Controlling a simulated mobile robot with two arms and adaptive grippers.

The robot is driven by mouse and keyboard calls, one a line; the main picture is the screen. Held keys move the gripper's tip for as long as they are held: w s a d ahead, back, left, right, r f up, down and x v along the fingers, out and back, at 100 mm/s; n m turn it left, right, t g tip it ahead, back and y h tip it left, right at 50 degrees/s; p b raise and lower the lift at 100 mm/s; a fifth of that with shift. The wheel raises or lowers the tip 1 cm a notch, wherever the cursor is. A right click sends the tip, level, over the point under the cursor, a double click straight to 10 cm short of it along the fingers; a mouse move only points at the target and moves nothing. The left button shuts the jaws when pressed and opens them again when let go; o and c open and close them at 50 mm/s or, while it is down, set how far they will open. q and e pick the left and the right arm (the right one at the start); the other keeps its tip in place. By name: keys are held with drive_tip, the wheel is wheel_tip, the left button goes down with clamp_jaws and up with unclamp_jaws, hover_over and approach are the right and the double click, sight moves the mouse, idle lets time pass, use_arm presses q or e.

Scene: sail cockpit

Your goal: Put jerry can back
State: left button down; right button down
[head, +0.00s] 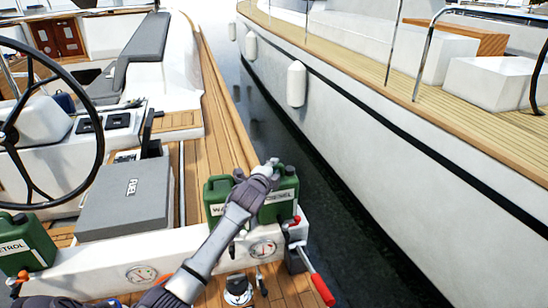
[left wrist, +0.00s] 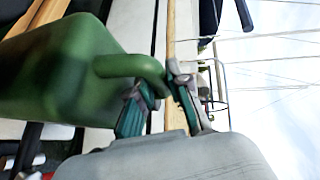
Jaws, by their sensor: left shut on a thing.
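My left gripper (head: 266,172) is shut on the handle of a green jerry can, and it covers the top of the can labelled DIESEL (head: 284,193) in the head view. In the left wrist view the fingers (left wrist: 160,95) close around the green handle (left wrist: 133,66), with the can body (left wrist: 60,80) to the left. A second green can (head: 214,190), its label starting WA, stands just left of it, partly behind my arm. A third green can labelled PETROL (head: 22,246) is at the far left. Whether the held can rests on the deck is hidden. My right gripper is out of view.
A grey box marked FUEL (head: 125,198) sits left of the cans. A white ledge with gauges (head: 140,273) and a red-handled lever (head: 320,288) lie in front. A steering wheel (head: 98,140) is at left. Water (head: 300,150) and a neighbouring white hull (head: 400,170) are to the right.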

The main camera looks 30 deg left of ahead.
use_arm(q)
drive_tip(key=shift+f, duration=0.25)
drive_tip(key=c, duration=1.5)
unclamp_jaws()
drive_tip(key=shift+f, duration=0.4)
drive_tip(key=shift+c, duration=0.2)
drive_tip(key=o, duration=0.4)
drive_tip(key=shift+s+r, duration=0.1)
drive_tip(key=shift+r, duration=0.1)
